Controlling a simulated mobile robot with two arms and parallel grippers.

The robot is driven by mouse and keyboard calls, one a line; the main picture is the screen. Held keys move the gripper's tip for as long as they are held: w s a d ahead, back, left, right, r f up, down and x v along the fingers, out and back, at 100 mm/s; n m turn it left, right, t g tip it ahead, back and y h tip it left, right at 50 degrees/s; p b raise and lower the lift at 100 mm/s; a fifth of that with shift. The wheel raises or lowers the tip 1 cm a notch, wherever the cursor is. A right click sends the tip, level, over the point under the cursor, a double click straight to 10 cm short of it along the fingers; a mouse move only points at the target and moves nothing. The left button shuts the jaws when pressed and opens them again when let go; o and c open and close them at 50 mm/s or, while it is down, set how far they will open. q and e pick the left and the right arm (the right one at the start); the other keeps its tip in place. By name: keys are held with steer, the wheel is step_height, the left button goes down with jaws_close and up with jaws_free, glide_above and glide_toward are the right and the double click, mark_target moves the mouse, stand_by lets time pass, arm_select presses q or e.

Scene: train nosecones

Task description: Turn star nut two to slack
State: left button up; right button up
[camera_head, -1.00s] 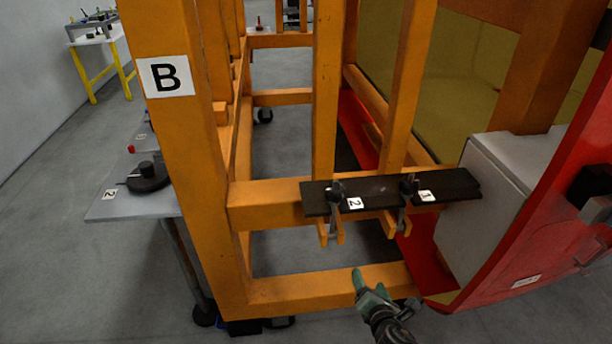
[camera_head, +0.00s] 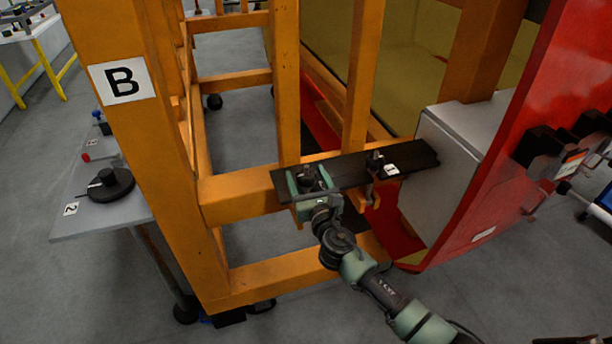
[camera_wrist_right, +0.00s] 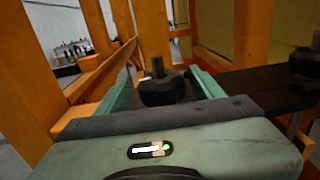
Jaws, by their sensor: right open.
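Star nut two (camera_head: 308,176) is a dark knob on the left part of the black bar (camera_head: 345,174). My right gripper (camera_head: 310,182) is at the bar with its green fingers open. In the right wrist view, star nut two (camera_wrist_right: 162,91) sits between the two fingers, with a threaded stud standing up from it. Gaps to the fingers are hard to judge. The gripper hides the "2" label. Star nut one (camera_head: 375,161) stands to the right beside its "1" label, and also shows at the right edge of the wrist view (camera_wrist_right: 305,66). My left gripper is not in view.
The orange frame (camera_head: 245,199) with a "B" sign (camera_head: 122,80) surrounds the bar. A red nosecone (camera_head: 485,165) and a grey box (camera_head: 450,140) are close on the right. A grey side table (camera_head: 120,212) with a black round part (camera_head: 110,185) is at left.

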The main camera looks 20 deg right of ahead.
steer(key=shift+w+d, duration=0.1)
steer(key=c, duration=1.4)
steer(key=shift+o, duration=0.2)
steer(key=shift+n+y, duration=0.5)
steer(key=shift+y, duration=0.2)
steer(key=shift+f+n+y, duration=0.1)
steer(key=shift+n+y, duration=0.2)
steer(key=shift+y, duration=0.1)
steer(key=n+y+b, duration=0.1)
steer(key=y, duration=0.1)
steer(key=shift+d+f+g+y+b, duration=0.1)
steer(key=shift+g+y+b, duration=0.2)
steer(key=n+g+y+b, duration=0.3)
steer(key=y+b, duration=0.1)
steer(key=b, duration=0.3)
steer(key=n+g+y+b, duration=0.2)
steer(key=n+y+b, duration=0.2)
steer(key=b, duration=0.4)
steer(key=shift+f+n+g+y, duration=0.1)
steer(key=shift+n+g+y, duration=0.25)
steer(key=shift+y, duration=0.35)
steer(key=shift+r+n+g+y+b, duration=0.3)
steer(key=shift+g+b, duration=0.15)
steer(key=shift+b, duration=0.45)
